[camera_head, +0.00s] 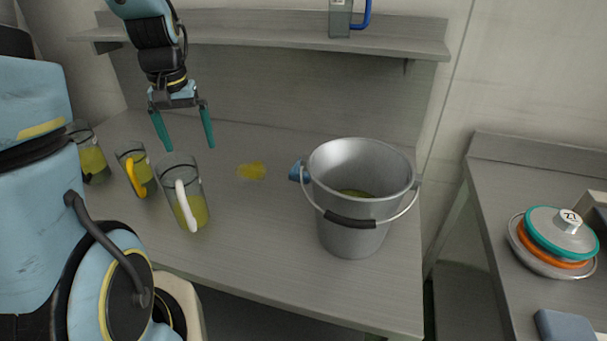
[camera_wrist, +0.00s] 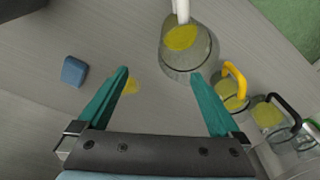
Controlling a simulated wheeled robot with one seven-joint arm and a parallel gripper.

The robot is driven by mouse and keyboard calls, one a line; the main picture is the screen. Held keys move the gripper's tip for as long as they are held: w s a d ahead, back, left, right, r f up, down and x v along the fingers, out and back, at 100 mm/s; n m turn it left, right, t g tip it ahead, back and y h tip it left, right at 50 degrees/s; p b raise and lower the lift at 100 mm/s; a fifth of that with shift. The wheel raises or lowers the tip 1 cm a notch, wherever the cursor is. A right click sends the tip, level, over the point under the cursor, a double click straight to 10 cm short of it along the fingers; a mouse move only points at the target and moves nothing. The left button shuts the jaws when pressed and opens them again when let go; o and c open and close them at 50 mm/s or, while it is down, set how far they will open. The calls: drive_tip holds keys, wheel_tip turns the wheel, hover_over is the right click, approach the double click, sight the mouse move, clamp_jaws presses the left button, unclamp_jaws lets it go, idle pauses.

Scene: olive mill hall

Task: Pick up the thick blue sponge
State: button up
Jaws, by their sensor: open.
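A blue sponge (camera_head: 298,172) lies on the grey bench, partly hidden behind the left side of the metal bucket (camera_head: 345,235). In the wrist view the sponge (camera_wrist: 74,71) shows whole as a small blue block, to the left of my left finger. My gripper (camera_head: 190,148) has two teal fingers spread apart with nothing between them. It points down above the bench, behind the glass jugs and to the left of the sponge. In the wrist view the gripper (camera_wrist: 160,73) is apart from the sponge.
A yellow puddle (camera_head: 251,171) lies between my gripper and the sponge. Glass jugs with yellow liquid (camera_head: 195,213) stand at the left. A shelf (camera_head: 250,37) runs above the bench. On the right bench are a lidded stack (camera_head: 558,233) and a blue-grey block (camera_head: 565,326).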

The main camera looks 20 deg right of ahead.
drive_tip(key=w+d+f+m+b, duration=0.1)
drive_tip(key=w+d+f+m, duration=0.2)
drive_tip(key=d, duration=0.6)
drive_tip(key=w+d+f+b, duration=0.15)
drive_tip(key=w+d, duration=0.25)
drive_tip(key=d, duration=0.4)
drive_tip(key=m+g, duration=0.1)
drive_tip(key=m, duration=0.2)
approach(306, 163)
drive_tip(key=f, duration=0.4)
drive_tip(key=shift+s+d+y+p, duration=0.15)
drive_tip(key=shift+d+y+p, duration=0.1)
drive_tip(key=shift+y+p, duration=0.1)
drive_tip(key=shift+f+p, duration=1.3)
drive_tip(key=shift+f, duration=1.3)
drive_tip(key=shift+c, duration=0.4)
drive_tip(key=c, duration=1.1)
wheel_tip(306, 163, up, 10)
drive_tip(key=b, duration=0.3)
